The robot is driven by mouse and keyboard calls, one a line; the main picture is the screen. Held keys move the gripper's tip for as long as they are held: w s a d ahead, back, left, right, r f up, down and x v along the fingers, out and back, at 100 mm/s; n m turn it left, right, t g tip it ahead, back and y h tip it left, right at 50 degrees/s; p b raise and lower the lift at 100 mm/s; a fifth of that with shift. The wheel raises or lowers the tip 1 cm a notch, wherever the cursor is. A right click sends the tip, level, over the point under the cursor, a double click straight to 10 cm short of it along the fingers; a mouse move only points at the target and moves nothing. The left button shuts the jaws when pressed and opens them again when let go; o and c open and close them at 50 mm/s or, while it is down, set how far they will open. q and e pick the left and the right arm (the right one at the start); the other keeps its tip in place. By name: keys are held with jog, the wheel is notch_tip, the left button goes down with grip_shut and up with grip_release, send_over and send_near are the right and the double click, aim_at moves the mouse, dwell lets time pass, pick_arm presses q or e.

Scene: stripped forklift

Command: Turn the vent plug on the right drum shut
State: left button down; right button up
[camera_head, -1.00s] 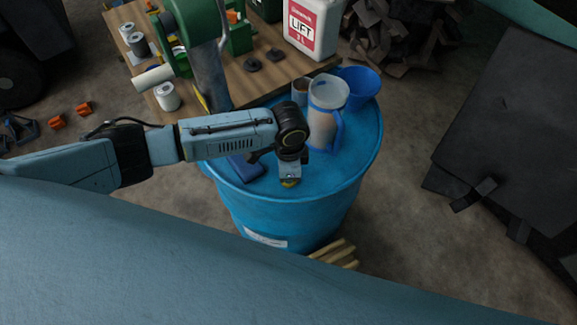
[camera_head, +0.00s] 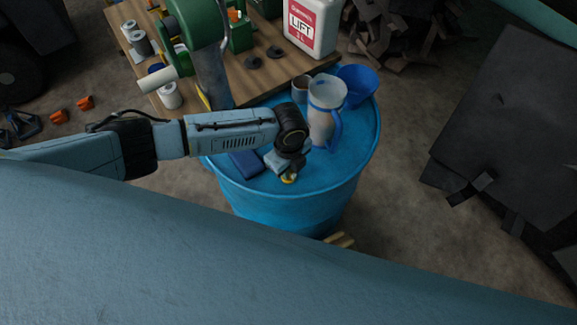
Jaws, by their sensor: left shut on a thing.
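A blue drum (camera_head: 335,180) stands upright in the middle of the view. The vent plug (camera_head: 289,179) shows as a small yellowish piece near the drum top's front edge. My left gripper (camera_head: 287,175) points down at it and is shut on it, with the fingertips partly hidden by the wrist. The plug's threads and how far it sits in the drum top cannot be seen. My right gripper is not in view.
On the drum top stand a clear jug with a blue handle (camera_head: 323,115), a blue funnel or cup (camera_head: 357,84), a small cup (camera_head: 300,90) and a dark blue flat item (camera_head: 245,163). A wooden bench (camera_head: 240,75) with a white LIFT canister (camera_head: 312,28) is behind.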

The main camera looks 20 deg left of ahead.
pick_arm(q)
jog(key=shift+d+m, duration=0.1)
jog(key=shift+m, duration=0.6)
jog(key=c, duration=1.5)
grip_release()
jog(key=shift+r, duration=0.1)
notch_tip(320, 180, up, 13)
jog(key=shift+r, duration=0.15)
